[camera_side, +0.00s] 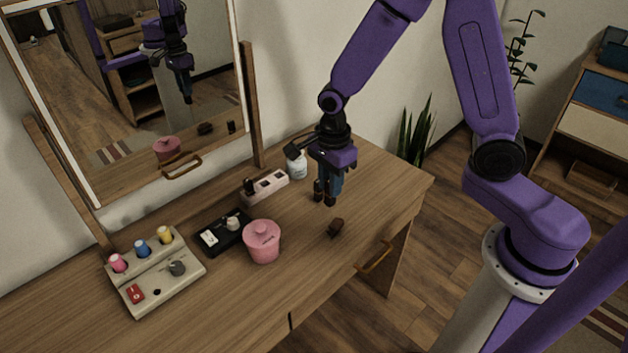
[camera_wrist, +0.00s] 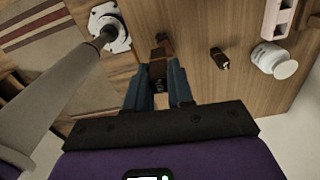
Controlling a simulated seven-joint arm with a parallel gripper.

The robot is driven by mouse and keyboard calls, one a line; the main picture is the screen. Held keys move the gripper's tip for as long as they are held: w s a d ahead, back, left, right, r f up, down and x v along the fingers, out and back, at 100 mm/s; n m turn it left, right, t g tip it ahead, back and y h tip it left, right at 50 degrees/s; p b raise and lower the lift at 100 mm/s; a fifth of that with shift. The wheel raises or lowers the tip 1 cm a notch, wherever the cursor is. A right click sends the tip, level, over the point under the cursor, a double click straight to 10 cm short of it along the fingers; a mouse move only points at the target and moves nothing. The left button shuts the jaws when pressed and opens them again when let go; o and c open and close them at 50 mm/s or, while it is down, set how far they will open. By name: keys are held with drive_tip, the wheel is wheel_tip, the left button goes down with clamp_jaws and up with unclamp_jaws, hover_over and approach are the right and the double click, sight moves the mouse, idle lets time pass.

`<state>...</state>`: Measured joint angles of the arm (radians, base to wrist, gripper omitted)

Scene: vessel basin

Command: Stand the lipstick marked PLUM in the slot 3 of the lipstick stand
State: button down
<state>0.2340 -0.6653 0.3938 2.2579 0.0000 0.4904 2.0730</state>
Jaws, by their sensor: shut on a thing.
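The lipstick stand (camera_side: 272,183) is a pale pink block at the back of the dresser; a dark lipstick (camera_side: 249,186) stands in its left end. Part of the stand shows at the wrist view's upper right (camera_wrist: 279,16). My gripper (camera_side: 330,199) points down, right of and in front of the stand, shut on a dark brown lipstick (camera_wrist: 158,68). Another dark lipstick (camera_wrist: 220,58) stands upright on the wood, apart from my fingers; it also shows in the side view (camera_side: 318,189). I cannot read PLUM or any slot number.
A white jar (camera_side: 297,166) stands behind my gripper. A small brown object (camera_side: 335,228) lies nearer the front edge. A pink lidded pot (camera_side: 262,243), black tray (camera_side: 211,246) and pale organizer (camera_side: 190,273) are left. Right of my gripper the top is clear.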

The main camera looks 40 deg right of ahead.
drive_tip(key=w+d, duration=0.6)
drive_tip(key=w, duration=0.5)
drive_tip(key=w+f, duration=0.3)
drive_tip(key=w, duration=0.1)
drive_tip(key=w+f, duration=0.3)
drive_tip(key=w, duration=0.2)
drive_tip(key=w+a+f, duration=0.1)
drive_tip(key=w+f, duration=0.2)
drive_tip(key=w, duration=0.1)
drive_tip(key=shift+w+a+f, duration=0.1)
drive_tip(key=shift+w+f, duration=0.1)
drive_tip(key=shift+w, duration=0.1)
drive_tip(key=shift+f, duration=1.3)
drive_tip(key=c, duration=1)
unclamp_jaws()
drive_tip(key=shift+f, duration=0.15)
